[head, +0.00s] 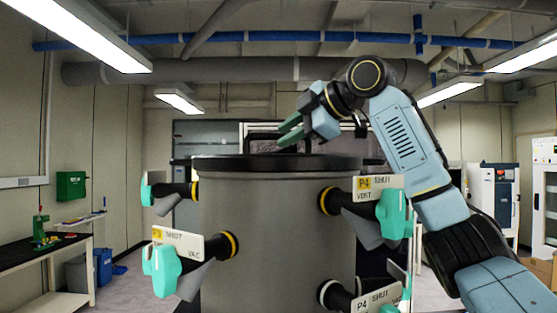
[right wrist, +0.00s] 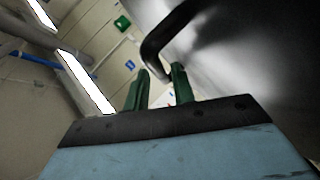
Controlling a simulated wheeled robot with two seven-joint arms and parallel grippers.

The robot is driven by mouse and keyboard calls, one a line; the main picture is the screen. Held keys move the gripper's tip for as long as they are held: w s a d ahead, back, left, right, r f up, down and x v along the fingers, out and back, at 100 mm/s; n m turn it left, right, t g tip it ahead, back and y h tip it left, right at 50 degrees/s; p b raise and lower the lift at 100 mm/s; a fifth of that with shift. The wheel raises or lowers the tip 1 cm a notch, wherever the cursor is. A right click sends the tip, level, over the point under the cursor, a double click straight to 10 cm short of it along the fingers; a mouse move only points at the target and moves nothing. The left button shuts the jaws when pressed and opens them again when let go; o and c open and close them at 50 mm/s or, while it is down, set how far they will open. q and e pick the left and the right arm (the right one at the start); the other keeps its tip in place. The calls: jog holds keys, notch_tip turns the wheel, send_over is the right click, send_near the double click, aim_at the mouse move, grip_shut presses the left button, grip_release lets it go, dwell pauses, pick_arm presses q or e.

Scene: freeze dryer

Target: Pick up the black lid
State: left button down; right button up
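The black lid (head: 235,163) lies flat on top of the large grey cylindrical drum in the head view. My right gripper (head: 289,136) is just above the lid, its green fingers pointing left. In the right wrist view its two green fingers (right wrist: 159,88) stand apart. A bent black handle (right wrist: 172,38) comes down from the upper right, and its lower end shows in the gap between the fingers. I cannot tell whether the fingers touch it. A dark shiny surface beside the handle fills the right side there. My left gripper is not in view.
The grey drum (head: 270,225) carries side valves with teal handles, such as the left one (head: 172,270) and the right one (head: 392,212), with tags. A black-topped bench (head: 50,250) stands at the left and white cabinets (head: 490,195) at the right. The space above the lid's left part is clear.

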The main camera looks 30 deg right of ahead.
aim_at(283, 135)
jog(key=x, duration=0.2)
jog(key=shift+w+a, duration=0.1)
jog(key=shift+w, duration=0.25)
jog(key=shift+w+f, duration=0.15)
jog(key=shift+s, duration=0.25)
jog(key=shift+c, duration=0.9)
grip_shut()
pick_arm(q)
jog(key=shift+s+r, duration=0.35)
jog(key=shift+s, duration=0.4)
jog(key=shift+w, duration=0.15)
pick_arm(e)
jog(key=shift+w, duration=0.1)
